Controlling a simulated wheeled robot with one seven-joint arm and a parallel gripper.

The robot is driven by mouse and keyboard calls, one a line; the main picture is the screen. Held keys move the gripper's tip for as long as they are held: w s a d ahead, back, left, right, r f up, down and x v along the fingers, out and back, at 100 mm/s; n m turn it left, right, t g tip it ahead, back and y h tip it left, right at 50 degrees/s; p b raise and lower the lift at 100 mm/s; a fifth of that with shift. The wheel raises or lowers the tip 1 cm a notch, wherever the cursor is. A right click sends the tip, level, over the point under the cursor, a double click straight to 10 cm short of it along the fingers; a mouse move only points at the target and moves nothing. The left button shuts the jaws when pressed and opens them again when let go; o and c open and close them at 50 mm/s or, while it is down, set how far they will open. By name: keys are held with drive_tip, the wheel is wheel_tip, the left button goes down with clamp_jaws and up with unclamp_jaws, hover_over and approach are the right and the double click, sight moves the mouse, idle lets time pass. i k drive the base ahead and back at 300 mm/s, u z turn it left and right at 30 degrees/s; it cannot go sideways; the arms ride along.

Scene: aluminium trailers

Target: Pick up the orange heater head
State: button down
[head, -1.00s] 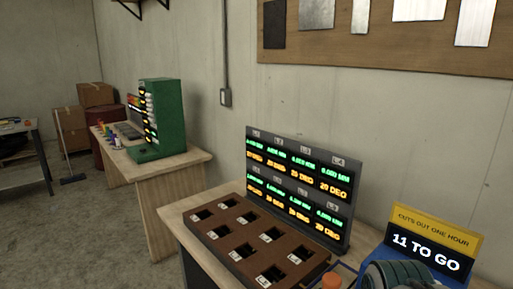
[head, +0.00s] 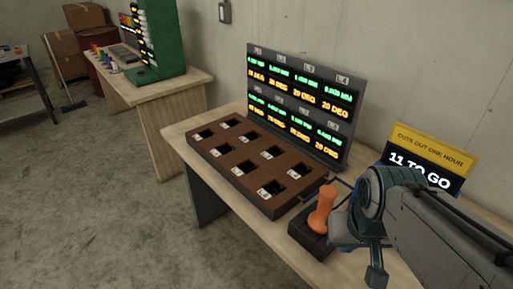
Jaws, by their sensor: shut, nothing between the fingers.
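The orange heater head (head: 321,210) stands upright on a dark block (head: 312,238) near the bench's front edge, right of the brown tray. It is a rounded knob with a narrower waist and a wider lower part. My gripper (head: 376,273) is at the lower right, to the right of the orange head and close to it in the picture. It is shut and empty. My arm hides part of the bench there, and I cannot tell the exact gap in depth.
A brown tray (head: 225,158) with several square holes lies on the wooden bench (head: 180,130). A display panel (head: 352,92) stands behind it. A yellow and black sign (head: 425,158) reading "11 TO GO" is behind my arm. Another bench (head: 150,98) holds a green rack (head: 157,40). The floor in front is clear.

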sight(328, 193)
drive_tip(key=u, duration=1.9)
drive_tip(key=i, duration=1.15)
drive_tip(key=z, duration=3.95)
